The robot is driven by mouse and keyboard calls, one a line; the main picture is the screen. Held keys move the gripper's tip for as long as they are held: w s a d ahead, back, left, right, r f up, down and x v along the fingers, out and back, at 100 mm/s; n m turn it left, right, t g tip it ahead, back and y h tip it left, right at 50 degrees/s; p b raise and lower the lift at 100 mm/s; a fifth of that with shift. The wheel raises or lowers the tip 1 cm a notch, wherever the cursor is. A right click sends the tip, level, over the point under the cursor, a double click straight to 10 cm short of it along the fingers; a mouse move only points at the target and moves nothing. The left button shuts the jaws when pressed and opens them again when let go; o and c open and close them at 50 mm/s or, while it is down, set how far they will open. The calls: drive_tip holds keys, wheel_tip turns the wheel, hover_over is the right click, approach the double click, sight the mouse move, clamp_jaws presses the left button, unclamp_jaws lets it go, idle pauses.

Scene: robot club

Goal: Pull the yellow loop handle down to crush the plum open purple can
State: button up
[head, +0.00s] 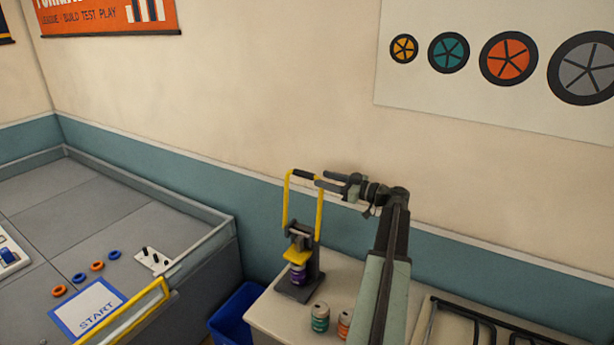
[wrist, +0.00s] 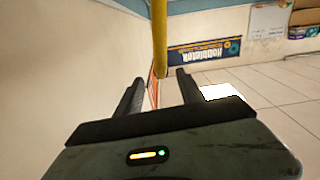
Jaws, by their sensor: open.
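The yellow loop handle (head: 287,202) stands raised on the can crusher, with a dark grip (head: 304,174) across its top. The purple can (head: 298,279) stands upright in the crusher, under its yellow press part (head: 295,257). My gripper (head: 322,180) is open at the upper right of the loop, level with the dark grip. In the wrist view a yellow bar of the handle (wrist: 159,35) comes down in line with the gap between my open fingers (wrist: 160,88). I cannot tell whether the fingers touch it. The can is out of the wrist view.
A green can (head: 320,317) and an orange can (head: 345,323) stand on the bench (head: 270,312) in front of the crusher. A blue bin (head: 238,312) is left of the bench. A black rack (head: 470,320) lies at the right. The wall (head: 250,130) is close behind.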

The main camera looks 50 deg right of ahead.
sight(318, 178)
drive_tip(key=x, duration=0.6)
drive_tip(key=shift+a, duration=0.15)
clamp_jaws()
idle(1.1)
